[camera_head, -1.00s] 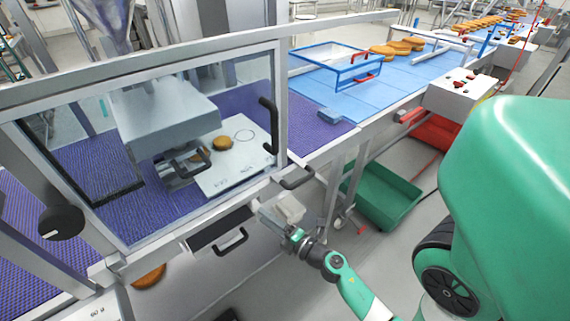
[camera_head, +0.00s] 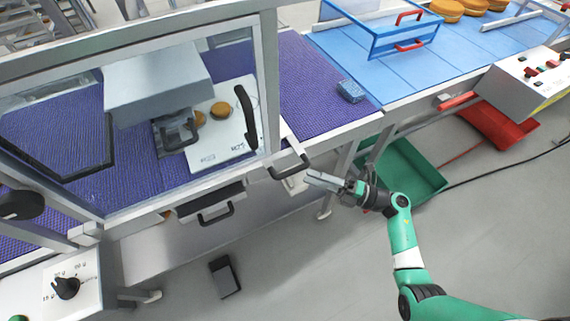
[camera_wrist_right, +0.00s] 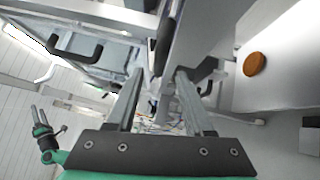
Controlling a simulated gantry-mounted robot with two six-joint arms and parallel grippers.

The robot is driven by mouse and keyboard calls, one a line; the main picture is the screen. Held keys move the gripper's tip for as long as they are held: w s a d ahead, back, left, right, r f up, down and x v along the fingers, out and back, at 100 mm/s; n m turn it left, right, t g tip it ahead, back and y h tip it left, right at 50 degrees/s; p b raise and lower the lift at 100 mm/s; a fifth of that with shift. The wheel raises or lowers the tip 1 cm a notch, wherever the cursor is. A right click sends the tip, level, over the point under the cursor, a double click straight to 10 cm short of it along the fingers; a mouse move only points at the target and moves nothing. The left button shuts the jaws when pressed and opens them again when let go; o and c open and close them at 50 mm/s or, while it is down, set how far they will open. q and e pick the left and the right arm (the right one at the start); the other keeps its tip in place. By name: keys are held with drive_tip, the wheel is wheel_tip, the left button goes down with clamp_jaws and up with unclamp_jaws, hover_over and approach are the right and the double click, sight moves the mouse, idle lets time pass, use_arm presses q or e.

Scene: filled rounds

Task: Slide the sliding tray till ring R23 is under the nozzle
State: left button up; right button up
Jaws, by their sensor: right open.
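The white sliding tray (camera_head: 222,165) lies on the purple belt behind the clear guard. The tray's printed labels are too small to read surely; the nozzle tip is hidden. A dark handle (camera_head: 290,170) on a pale bar sticks out at the front edge. My right gripper (camera_head: 308,180) is open and empty just right of this handle, apart from it. A green-and-dark gripper (camera_wrist_right: 40,116), seemingly my left, shows in the right wrist view.
The guard has a black upright handle (camera_head: 246,118). A lower dark handle (camera_head: 216,214) sits below the belt. A green bin (camera_head: 405,170) stands behind my right arm. The floor in front is mostly clear.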

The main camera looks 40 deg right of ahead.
drive_tip(key=b+x, duration=0.1)
drive_tip(key=x, duration=0.9)
drive_tip(key=shift+r, duration=0.1)
clamp_jaws()
drive_tip(key=shift+r, duration=0.1)
